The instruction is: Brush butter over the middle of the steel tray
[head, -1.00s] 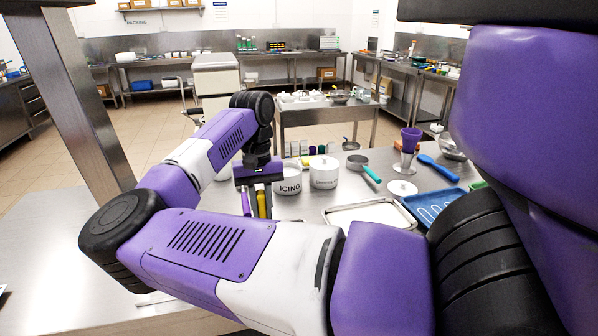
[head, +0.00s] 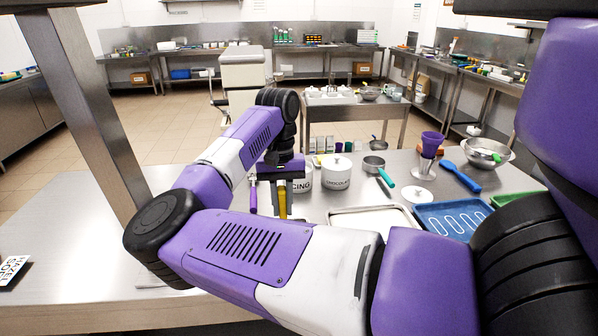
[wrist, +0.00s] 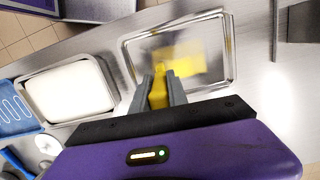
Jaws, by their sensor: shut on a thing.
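My gripper (wrist: 160,84) is shut on a yellow brush (wrist: 158,94), which points away from the wrist over the steel tray (wrist: 131,60). The brush's yellow handle also shows below the gripper in the head view (head: 282,204). The steel tray is shallow and rectangular. A yellow butter smear (wrist: 187,62) covers part of its middle and reaches right of centre, with a fainter streak near the right rim. The brush tip is over or at the left part of the smear; I cannot tell whether it touches. My arm hides the steel tray in the head view.
A white-filled tray (wrist: 70,92) lies left of the steel tray in the wrist view, with a blue tray (wrist: 14,114) beyond. A steel post (head: 95,110) rises at left.

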